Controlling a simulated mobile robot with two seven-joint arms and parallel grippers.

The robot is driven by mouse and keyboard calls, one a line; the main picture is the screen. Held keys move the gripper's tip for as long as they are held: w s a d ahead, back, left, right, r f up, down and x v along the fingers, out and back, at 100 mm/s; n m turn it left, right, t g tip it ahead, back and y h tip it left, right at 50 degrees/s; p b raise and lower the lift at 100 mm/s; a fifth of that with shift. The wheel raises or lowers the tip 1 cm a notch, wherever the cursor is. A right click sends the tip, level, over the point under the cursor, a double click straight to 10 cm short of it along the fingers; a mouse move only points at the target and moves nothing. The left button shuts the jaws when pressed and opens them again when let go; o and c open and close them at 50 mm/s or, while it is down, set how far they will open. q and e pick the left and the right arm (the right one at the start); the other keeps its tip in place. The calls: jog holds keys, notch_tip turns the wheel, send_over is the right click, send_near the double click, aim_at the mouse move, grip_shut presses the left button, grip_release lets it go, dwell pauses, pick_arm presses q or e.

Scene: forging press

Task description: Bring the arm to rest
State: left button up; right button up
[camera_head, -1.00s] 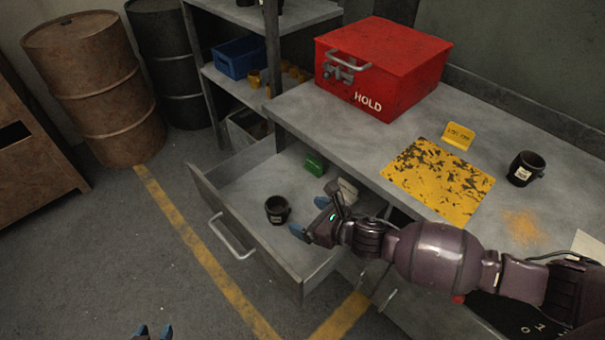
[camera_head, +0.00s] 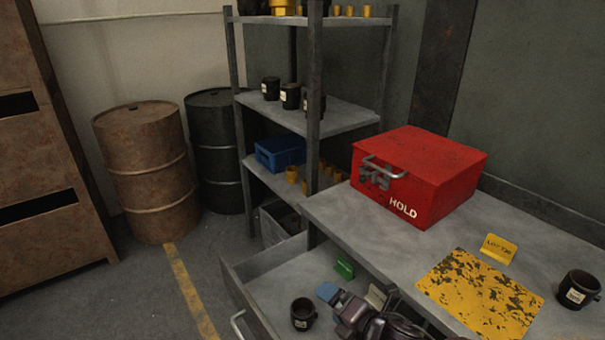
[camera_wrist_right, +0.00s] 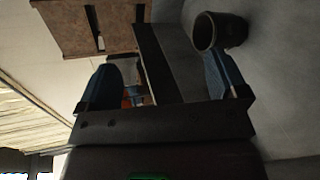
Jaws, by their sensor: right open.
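My right gripper (camera_head: 338,302) is low in the head view, at the open drawer (camera_head: 262,292), just right of a black mug (camera_head: 303,314). One blue fingertip shows clearly there; the arm behind it is cut off by the bottom edge. In the right wrist view the two blue fingers of the gripper (camera_wrist_right: 165,82) stand apart with nothing held between them. The black mug (camera_wrist_right: 218,32) shows beyond the right finger, apart from it as far as I can tell. My left gripper is not in view.
The drawer also holds a green item (camera_head: 345,269). The bench (camera_head: 350,217) carries a red HOLD box (camera_head: 420,175), a yellow worn plate (camera_head: 480,295), a yellow sign (camera_head: 498,248) and another black mug (camera_head: 579,289). Shelves (camera_head: 330,115) and drums (camera_head: 148,172) stand behind.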

jog(key=s+d+f+m+t+h, duration=0.1)
jog(key=s+d+m+h, duration=0.3)
jog(key=m, duration=0.8)
jog(key=s+d+f+m+t+h, duration=0.1)
jog(key=s+d+m+t, duration=0.15)
jog(key=d+m, duration=0.65)
jog(key=s+d+f+m+g+h, duration=0.2)
jog(key=s+d+f+m, duration=0.1)
jog(key=s, duration=0.5)
jog(key=s+d+f+m+g+h, duration=0.1)
jog(key=s+d+f+m, duration=0.3)
jog(key=s, duration=0.5)
jog(key=shift+d+f+m+g+h, duration=0.3)
jog(key=shift+f+g+h, duration=0.05)
jog(key=shift+f+h, duration=0.45)
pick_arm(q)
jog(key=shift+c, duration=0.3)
